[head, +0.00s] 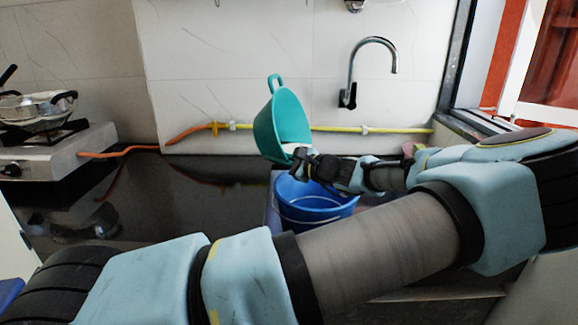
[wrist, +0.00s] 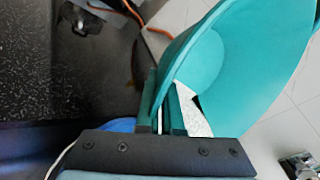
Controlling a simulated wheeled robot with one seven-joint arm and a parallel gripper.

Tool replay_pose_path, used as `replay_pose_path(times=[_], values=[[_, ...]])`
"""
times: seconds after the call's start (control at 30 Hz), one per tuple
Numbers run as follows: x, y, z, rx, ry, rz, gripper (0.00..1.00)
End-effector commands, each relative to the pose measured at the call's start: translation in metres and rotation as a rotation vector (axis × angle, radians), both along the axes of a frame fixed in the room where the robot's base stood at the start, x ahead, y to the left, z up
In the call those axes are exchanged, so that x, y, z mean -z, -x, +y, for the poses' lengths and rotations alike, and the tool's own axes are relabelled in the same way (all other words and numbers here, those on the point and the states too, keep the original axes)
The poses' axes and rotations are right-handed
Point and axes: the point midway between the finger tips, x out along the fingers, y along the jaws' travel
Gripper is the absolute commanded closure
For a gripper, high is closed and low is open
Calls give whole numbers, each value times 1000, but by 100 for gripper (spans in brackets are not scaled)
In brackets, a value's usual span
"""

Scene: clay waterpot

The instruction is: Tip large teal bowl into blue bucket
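The large teal bowl (head: 280,122) is held in the air, tipped steeply on its side. A loop handle sticks up at its top, and its opening faces right. My gripper (head: 302,157) is shut on the bowl's lower edge; whether on the rim or a second handle I cannot tell. In the wrist view the bowl (wrist: 235,45) rises beyond the fingers (wrist: 165,108). The blue bucket (head: 318,212) stands upright below the gripper, its rim partly hidden by my arm. A speckled white patch (wrist: 194,110) shows beside the fingers; I cannot tell what it is.
A dark glossy counter (head: 160,195) has free room left of the bucket. A stove (head: 50,155) with a metal pot (head: 38,107) is at the far left. A tap (head: 372,62) and yellow hose (head: 330,128) are on the back wall. A window stands at right.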

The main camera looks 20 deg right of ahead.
Motion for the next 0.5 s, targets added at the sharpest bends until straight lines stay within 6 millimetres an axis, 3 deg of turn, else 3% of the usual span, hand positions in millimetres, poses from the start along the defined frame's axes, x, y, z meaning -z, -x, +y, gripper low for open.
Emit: replay_pose_path(times=[0.5], values=[[-5, 3, -4, 0, -67, -49, 100]])
